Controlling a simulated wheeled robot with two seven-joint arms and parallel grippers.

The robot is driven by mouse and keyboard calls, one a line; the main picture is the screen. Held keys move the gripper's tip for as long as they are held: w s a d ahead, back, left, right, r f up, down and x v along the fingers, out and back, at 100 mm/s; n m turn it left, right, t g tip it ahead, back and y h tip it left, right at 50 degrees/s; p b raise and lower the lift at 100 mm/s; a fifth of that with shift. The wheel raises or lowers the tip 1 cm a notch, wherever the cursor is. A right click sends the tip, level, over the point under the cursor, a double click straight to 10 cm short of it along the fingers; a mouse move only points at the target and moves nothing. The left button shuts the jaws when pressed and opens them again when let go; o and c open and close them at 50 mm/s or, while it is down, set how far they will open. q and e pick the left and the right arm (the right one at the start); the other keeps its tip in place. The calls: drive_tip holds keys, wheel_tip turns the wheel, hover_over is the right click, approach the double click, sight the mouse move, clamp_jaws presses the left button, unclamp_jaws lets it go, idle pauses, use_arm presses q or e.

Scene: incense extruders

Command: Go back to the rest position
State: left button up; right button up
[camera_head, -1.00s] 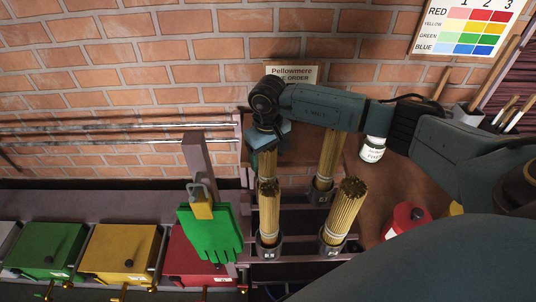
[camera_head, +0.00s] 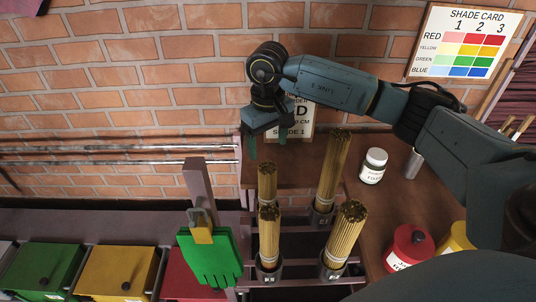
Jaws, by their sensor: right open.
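My right arm comes in from the right, and its dark gripper (camera_head: 267,139) hangs with its fingers apart and empty. In the picture it sits just above the back-left bundle of incense sticks (camera_head: 267,180), with a gap between them. Further bundles stand upright in dark cups: a tall one at the back right (camera_head: 331,170), one at the front left (camera_head: 269,238) and one at the front right (camera_head: 343,233). My left gripper is out of view.
An order sign (camera_head: 301,121) is partly hidden behind my gripper. A white-labelled jar (camera_head: 372,169), a red pot (camera_head: 409,246) and a yellow pot (camera_head: 456,238) stand right. A green glove (camera_head: 209,258) hangs left, near coloured boxes (camera_head: 116,270). A shade card (camera_head: 465,43) is on the wall.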

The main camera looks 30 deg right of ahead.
drive_tip(key=shift+r, duration=0.4)
